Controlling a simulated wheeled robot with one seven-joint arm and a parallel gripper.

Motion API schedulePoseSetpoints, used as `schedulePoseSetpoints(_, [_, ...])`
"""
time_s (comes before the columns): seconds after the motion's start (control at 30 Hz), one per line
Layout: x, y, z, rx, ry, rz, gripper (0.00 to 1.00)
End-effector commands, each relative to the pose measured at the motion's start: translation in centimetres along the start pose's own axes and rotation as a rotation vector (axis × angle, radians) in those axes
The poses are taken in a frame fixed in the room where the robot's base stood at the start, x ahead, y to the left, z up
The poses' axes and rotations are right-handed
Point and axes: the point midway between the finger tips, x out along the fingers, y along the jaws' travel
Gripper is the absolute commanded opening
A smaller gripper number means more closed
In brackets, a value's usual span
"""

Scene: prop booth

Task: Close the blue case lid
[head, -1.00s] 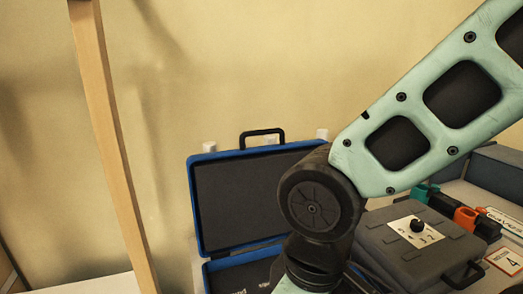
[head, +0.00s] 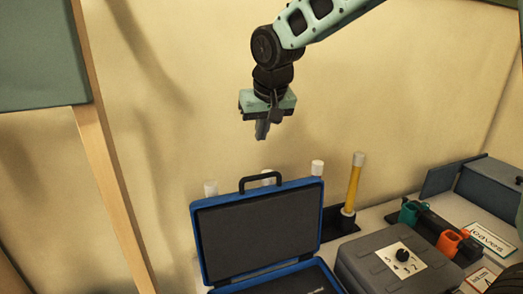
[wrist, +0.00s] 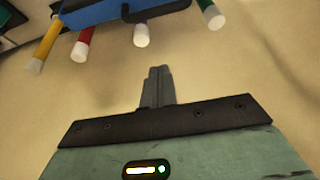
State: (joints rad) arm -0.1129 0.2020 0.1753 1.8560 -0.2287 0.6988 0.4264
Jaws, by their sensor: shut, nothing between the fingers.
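The blue case lid (head: 257,231) stands open and upright in the head view, with a dark lining and a black handle (head: 262,181) on its top edge. The case base (head: 280,283) lies below it and is cut off by the lower frame edge. My gripper (head: 262,134) is shut and empty, above the lid and pointing down, apart from it. In the wrist view my gripper (wrist: 158,72) shows with its fingers together. A strip of the blue lid (wrist: 95,12) shows at the top of that view.
A grey case with a dial (head: 402,255) stands right of the blue case. A yellow stick with a white cap (head: 354,182) and several white-capped sticks stand behind the lid. Teal and orange items (head: 448,242) sit further right. A wooden post (head: 112,200) is at left.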

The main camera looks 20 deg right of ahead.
Motion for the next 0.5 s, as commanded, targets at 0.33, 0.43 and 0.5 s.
schedulePoseSetpoints(0.33, [5.1,0.1,0.0,0.001,-0.006,0.001,0.00])
schedulePoseSetpoints(0.43, [7.2,0.0,0.0,0.000,-0.006,0.001,0.00])
schedulePoseSetpoints(0.5, [8.6,0.0,0.0,-0.001,-0.005,0.001,0.00])
